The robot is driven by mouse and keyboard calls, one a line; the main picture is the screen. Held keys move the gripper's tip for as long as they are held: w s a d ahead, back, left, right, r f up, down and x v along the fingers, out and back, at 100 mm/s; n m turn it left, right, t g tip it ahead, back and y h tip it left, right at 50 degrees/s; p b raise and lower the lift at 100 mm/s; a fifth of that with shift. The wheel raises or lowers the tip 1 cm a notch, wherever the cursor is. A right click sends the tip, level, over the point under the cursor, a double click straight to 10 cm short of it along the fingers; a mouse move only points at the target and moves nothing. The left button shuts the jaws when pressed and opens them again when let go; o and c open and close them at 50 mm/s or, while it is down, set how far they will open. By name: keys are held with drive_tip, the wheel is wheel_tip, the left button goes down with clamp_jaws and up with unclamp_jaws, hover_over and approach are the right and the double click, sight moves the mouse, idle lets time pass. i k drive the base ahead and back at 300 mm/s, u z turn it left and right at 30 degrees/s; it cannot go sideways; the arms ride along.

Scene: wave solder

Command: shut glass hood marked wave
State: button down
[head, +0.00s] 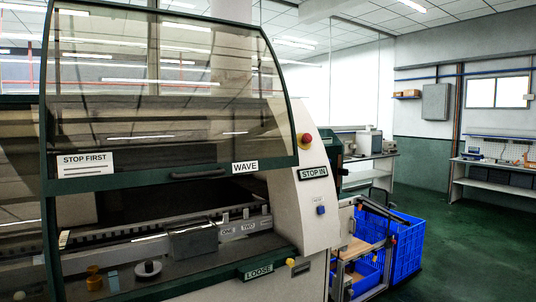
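The glass hood (170,100) marked WAVE fills the upper left of the head view. It has clear tinted panes in a dark green frame, and the white WAVE label (245,167) is at the right of its lower rail. A dark bar handle (198,174) sits on that rail, left of the label. The hood stands raised, with an open gap under the rail showing the machine's inside. A STOP FIRST label (85,163) is at the left of the hood. My gripper is not in view.
A grey box (193,242), a dark and white roll (148,270) and an orange piece (94,276) are at the machine's front. A red button (306,139) is on the machine's cream side panel. Blue crates (408,245) stand right of it. Green floor (470,255) is clear at right.

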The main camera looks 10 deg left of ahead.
sight(88, 172)
drive_tip(key=u, duration=0.1)
drive_tip(key=i, duration=1.5)
drive_tip(key=u, duration=0.55)
drive_tip(key=k, duration=0.9)
drive_tip(key=u, duration=0.2)
drive_tip(key=i, duration=0.9)
drive_tip(key=z, duration=0.1)
